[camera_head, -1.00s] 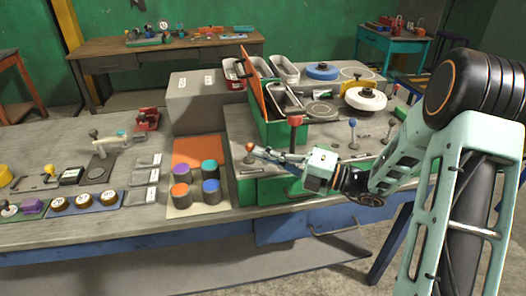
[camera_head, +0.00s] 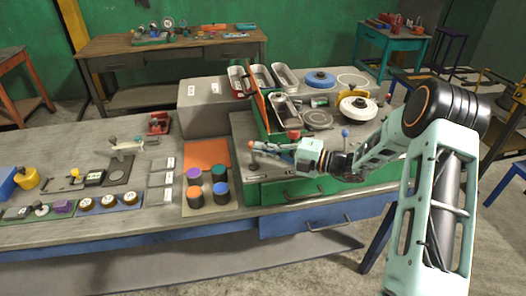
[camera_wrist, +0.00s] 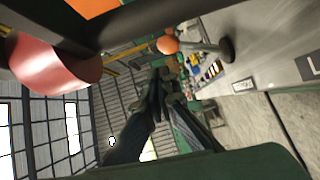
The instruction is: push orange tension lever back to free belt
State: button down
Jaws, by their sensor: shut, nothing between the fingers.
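The orange ball knob of a lever (camera_head: 251,145) stands at the left front of the grey-topped green unit on the bench. In the wrist view, the orange knob (camera_wrist: 167,44) sits on a metal stem running to a dark round base. My gripper (camera_head: 271,148) reaches in from the right, with its fingertips close to the right side of the knob. The gripper also shows in the wrist view (camera_wrist: 155,88), shut and empty, just below the knob in the picture. I cannot tell whether it touches the lever. I cannot make out a belt.
A red knob (camera_head: 293,134) rises just behind my gripper and looms large in the wrist view (camera_wrist: 52,64). A green box with an orange lid (camera_head: 259,103) stands behind. A blue-knobbed lever (camera_head: 345,132) is to the right. Coloured cylinders (camera_head: 220,188) stand front left.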

jog(key=shift+w+a+p, duration=0.15)
jog(key=shift+w+p, duration=0.1)
jog(key=shift+w, duration=0.45)
jog(key=shift+w+a+p, duration=0.1)
jog(key=shift+w+p, duration=0.15)
jog(key=shift+w, duration=0.4)
jog(key=s+d+r, duration=0.2)
jog(key=d+r, duration=0.1)
jog(key=d, duration=0.2)
jog(key=s+d+r+p, duration=0.1)
jog(key=s+d+r, duration=0.1)
jog(key=d, duration=0.3)
jog(key=shift+s+d+r, duration=0.35)
jog(key=shift+s+r, duration=0.05)
jog(key=shift+r, duration=0.1)
